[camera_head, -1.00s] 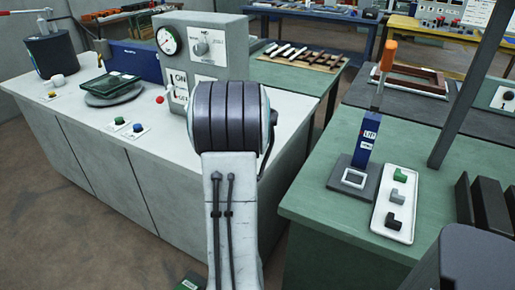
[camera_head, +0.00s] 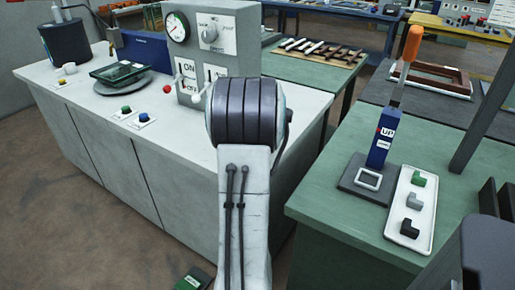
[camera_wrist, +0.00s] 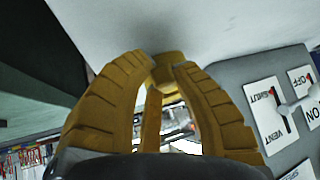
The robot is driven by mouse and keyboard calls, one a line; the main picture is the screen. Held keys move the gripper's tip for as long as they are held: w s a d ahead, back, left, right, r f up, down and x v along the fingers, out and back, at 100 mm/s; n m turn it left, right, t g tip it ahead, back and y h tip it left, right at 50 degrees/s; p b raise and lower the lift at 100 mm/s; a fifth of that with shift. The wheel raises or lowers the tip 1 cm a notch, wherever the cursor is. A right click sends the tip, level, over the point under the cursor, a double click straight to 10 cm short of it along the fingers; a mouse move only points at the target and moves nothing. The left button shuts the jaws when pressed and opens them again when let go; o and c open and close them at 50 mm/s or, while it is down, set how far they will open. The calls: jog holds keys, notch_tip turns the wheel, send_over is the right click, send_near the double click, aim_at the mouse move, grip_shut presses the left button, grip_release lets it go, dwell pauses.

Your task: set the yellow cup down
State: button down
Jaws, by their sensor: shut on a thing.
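In the wrist view my gripper (camera_wrist: 161,64) has its ridged, yellow-brown fingers closed in around a small yellow thing, which I take to be the yellow cup (camera_wrist: 167,72). Only a part of the cup shows between the fingertips, and its shape is not clear. A pale surface (camera_wrist: 200,25) lies beyond the fingertips; I cannot tell whether the cup touches it. In the head view my own arm hides both the gripper and the cup.
The white bench (camera_head: 100,110) carries a grey gauge panel (camera_head: 226,48) with levers, a green tray (camera_head: 124,71) on a round plate, and buttons. A green table (camera_head: 330,195) at right holds a blue UP lever stand (camera_head: 380,150) and a white block tray (camera_head: 400,238).

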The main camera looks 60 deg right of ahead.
jog(key=c, duration=1.1)
grip_release()
jog(key=shift+r, duration=0.15)
